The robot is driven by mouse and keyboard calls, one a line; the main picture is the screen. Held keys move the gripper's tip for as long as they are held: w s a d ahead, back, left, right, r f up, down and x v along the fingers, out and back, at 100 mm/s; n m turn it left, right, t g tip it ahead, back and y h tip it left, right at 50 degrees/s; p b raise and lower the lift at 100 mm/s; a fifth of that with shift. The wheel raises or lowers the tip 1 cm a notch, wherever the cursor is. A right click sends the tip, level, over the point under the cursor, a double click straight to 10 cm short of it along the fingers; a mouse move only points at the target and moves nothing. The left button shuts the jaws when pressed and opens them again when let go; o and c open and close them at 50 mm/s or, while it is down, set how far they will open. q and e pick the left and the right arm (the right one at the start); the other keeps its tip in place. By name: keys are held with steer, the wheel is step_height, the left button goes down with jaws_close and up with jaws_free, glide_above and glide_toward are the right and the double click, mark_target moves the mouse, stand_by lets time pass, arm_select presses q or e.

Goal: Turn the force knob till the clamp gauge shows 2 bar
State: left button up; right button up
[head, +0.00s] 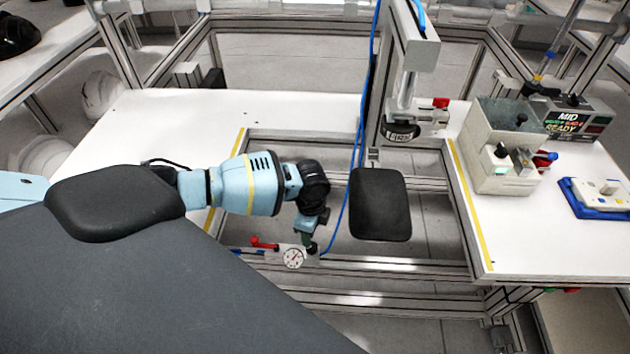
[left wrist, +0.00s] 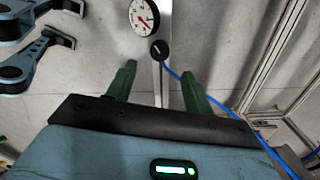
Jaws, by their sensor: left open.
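The clamp gauge (head: 293,257) is a small round white dial on the front rail of the frame. It also shows at the top of the left wrist view (left wrist: 143,17), with a red needle; its numbers are too small to read surely. The force knob (left wrist: 159,50) is a small round black knob just below the gauge in that view, with a blue hose beside it. My left gripper (left wrist: 157,70) is open, its two green fingers apart, with the knob ahead between the tips and not gripped. In the head view the gripper (head: 308,234) points down just above the gauge.
A red-handled lever (head: 263,243) sits left of the gauge. A black pad (head: 380,204) lies right of my arm, under the press column (head: 408,60). A grey control box (head: 500,160) and a display reading READY (head: 570,125) stand at right. The left tabletop (head: 190,125) is clear.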

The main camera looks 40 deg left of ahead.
mark_target(312, 246)
arm_select(q)
step_height(312, 246, down, 6)
steer(key=shift+f+b, duration=0.2)
steer(key=shift+b, duration=0.45)
steer(key=shift+f, duration=0.7)
arm_select(e)
steer(key=shift+s+f, duration=0.3)
steer(key=shift+f, duration=0.5)
arm_select(q)
steer(key=c, duration=1)
